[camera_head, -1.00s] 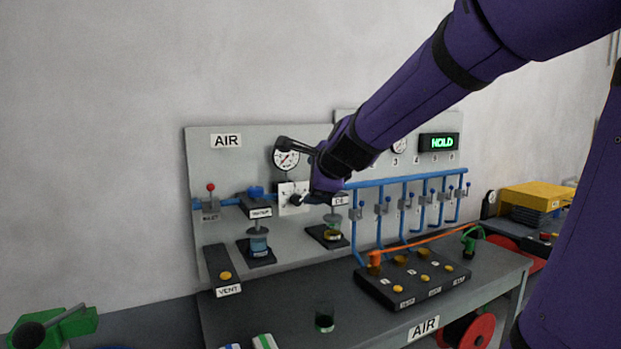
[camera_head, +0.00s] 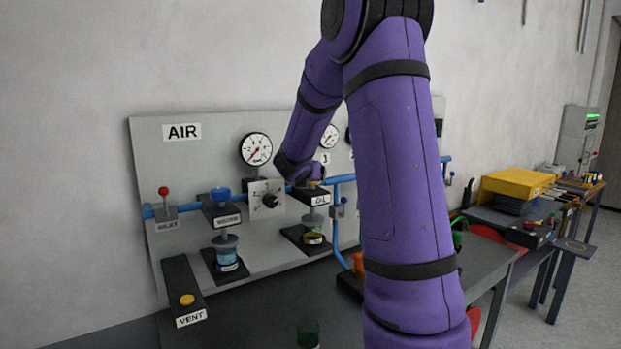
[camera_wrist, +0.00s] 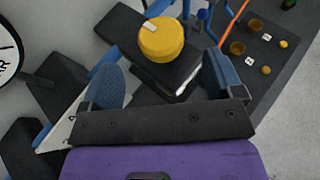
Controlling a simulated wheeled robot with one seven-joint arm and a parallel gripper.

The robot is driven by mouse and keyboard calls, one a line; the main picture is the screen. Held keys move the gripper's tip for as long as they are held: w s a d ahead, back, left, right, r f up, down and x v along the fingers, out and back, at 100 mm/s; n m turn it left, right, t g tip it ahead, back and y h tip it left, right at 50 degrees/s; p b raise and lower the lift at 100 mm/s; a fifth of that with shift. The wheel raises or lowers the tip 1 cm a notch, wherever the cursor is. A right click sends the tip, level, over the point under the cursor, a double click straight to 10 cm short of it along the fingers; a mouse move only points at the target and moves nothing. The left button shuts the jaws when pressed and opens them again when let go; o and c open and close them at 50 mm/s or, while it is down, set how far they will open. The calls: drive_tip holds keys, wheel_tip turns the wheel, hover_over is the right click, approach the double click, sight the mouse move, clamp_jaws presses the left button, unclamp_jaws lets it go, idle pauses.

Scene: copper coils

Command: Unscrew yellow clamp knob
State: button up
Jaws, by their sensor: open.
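The yellow knob (camera_wrist: 162,40) is a round cap with a small white mark. It sits on top of the dark OIL block (camera_head: 317,197) on the air panel. In the wrist view it lies beyond and between the two blue-padded fingers of my gripper (camera_wrist: 166,80). The fingers are open and empty, apart from the knob on both sides. In the head view my gripper (camera_head: 304,176) is at the top of the OIL block, and my arm hides much of this area. Only a sliver of the knob (camera_head: 314,183) shows there.
A pressure gauge (camera_head: 256,149) and a white plate with a black knob (camera_head: 266,199) are left of my gripper. A blue pipe (camera_head: 344,179) runs behind it. A blue-topped block (camera_head: 221,205) stands further left.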

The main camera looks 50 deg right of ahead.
drive_tip(key=x, duration=0.7)
drive_tip(key=c, duration=0.9)
